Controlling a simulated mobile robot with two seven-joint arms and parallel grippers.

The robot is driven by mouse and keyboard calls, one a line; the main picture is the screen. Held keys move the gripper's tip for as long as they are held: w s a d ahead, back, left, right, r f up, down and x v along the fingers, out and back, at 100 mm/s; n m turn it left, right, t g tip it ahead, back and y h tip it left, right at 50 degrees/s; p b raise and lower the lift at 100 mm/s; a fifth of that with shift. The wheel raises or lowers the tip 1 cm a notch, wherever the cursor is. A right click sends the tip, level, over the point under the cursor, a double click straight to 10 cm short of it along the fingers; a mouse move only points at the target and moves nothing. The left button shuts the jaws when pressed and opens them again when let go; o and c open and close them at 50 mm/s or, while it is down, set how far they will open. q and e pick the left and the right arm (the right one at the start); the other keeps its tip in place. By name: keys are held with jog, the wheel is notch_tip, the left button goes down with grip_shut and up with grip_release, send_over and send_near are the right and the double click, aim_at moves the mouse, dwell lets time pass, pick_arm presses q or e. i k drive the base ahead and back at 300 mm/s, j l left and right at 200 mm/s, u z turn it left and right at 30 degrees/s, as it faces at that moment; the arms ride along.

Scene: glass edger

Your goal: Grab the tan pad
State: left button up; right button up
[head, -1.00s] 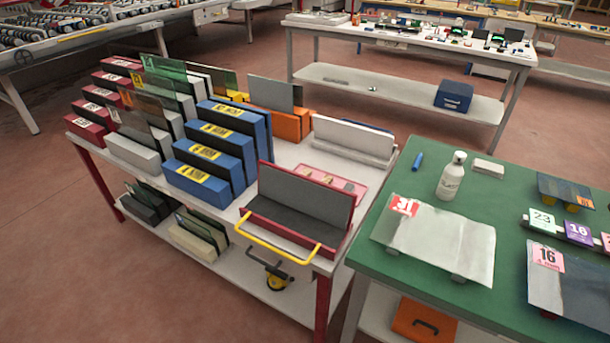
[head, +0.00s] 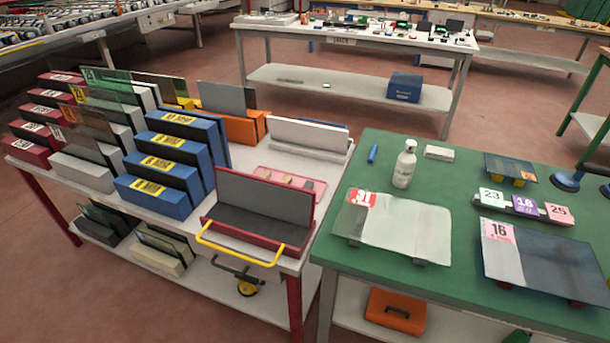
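A shallow pink tray (head: 319,187) lies on the white cart top, behind the red grey-lined holder (head: 262,207). A few small pads lie in the tray; one looks tan (head: 287,179), but they are small and partly hidden by the holder's back panel, so their colours are hard to tell apart. Neither of my grippers shows in the head view.
The cart (head: 180,215) carries blue, red and white slotted racks with glass sheets. A yellow handle (head: 238,252) sticks out in front. The green table (head: 440,290) at right holds a white bottle (head: 404,165), glass panes, number tags and a whitish block (head: 439,152).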

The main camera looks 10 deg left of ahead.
aim_at(266, 174)
jog(key=j+z, duration=0.15)
jog(key=z, duration=0.25)
jog(key=j+z, duration=0.2)
jog(key=z, duration=0.2)
jog(key=j+z, duration=0.2)
jog(key=z, duration=0.2)
jog(key=j+z, duration=0.3)
jog(key=k+j+z, duration=0.3)
jog(key=j, duration=0.2)
jog(key=k+j+z, duration=0.15)
jog(key=j, duration=0.3)
jog(key=k+j+z, duration=0.15)
jog(key=j, duration=0.25)
jog(key=k+j, duration=0.2)
jog(key=j, duration=0.2)
jog(key=k+j, duration=0.2)
jog(key=j, duration=0.2)
